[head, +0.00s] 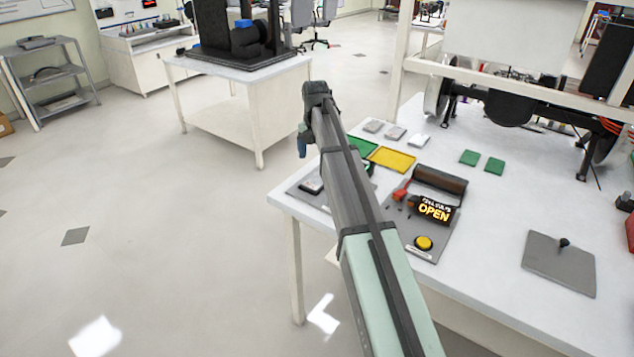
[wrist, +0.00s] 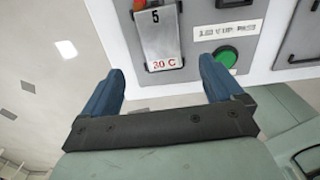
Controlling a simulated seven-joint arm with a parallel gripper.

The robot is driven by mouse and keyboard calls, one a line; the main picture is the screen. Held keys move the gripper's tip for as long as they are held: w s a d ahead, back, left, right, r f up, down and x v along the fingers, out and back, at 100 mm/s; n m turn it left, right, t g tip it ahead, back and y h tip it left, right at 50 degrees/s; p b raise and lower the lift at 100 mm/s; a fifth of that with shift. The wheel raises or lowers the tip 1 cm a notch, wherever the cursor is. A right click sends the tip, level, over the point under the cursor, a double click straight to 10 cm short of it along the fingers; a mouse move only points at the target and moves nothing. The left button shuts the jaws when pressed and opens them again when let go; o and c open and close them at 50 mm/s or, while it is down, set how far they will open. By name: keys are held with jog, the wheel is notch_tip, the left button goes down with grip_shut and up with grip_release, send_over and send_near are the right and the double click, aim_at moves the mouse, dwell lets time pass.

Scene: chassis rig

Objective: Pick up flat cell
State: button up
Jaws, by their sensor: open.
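My gripper (wrist: 165,78) is open, with two blue fingers and nothing between them. In the wrist view a flat silver-grey piece (wrist: 160,35), marked "5" and "30 C" in red, sits just beyond the fingertips, apart from them. In the head view my gripper (head: 302,145) hangs by the table's left corner, partly hidden by my arm. A pale piece (head: 312,186) on a grey plate below it may be the same cell. Several flat grey pieces (head: 395,133) lie farther back; I cannot tell if they are cells.
Beside the silver piece are a green button (wrist: 225,57) and a label (wrist: 228,31). The white table (head: 480,200) bears a yellow tray (head: 392,159), green squares (head: 469,158), an "OPEN" display (head: 433,211) and a yellow button (head: 424,243). A wheeled chassis (head: 510,108) stands behind.

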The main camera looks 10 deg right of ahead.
aim_at(317, 179)
jog(key=shift+w+d+f, duration=0.1)
jog(key=shift+d+f, duration=0.05)
jog(key=shift+f, duration=1.9)
jog(key=shift+d+f, duration=0.1)
jog(key=shift+f, duration=1.95)
jog(key=shift+c, duration=0.4)
jog(key=shift+r, duration=0.15)
jog(key=c, duration=1.3)
